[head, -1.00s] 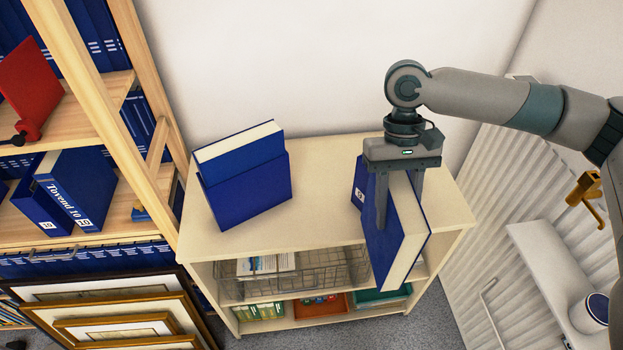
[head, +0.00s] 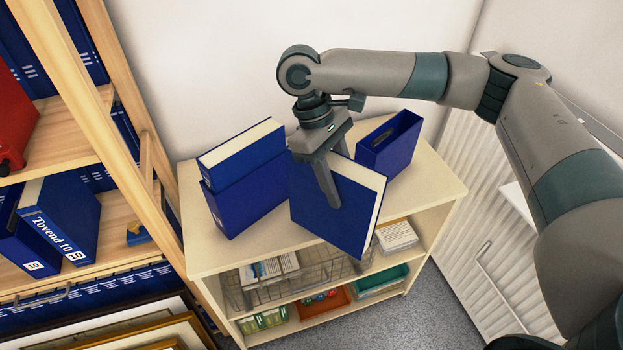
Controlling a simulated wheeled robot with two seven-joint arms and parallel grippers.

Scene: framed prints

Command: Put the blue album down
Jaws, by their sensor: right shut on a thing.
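The blue album (head: 345,208) has a blue cover and cream page edges. My right gripper (head: 328,190) is shut on it from above, with one finger showing across its front cover. The album is tilted and overlaps the front edge of the cream cabinet top (head: 250,240) in the picture. I cannot tell whether its lower edge touches the cabinet. My left gripper is not in view.
A blue slipcase with another album (head: 243,175) stands left of the held album. An open, empty-looking blue slipcase (head: 390,145) stands at its right. A wooden shelf (head: 95,120) with binders is at the left. The cabinet top's front left is bare.

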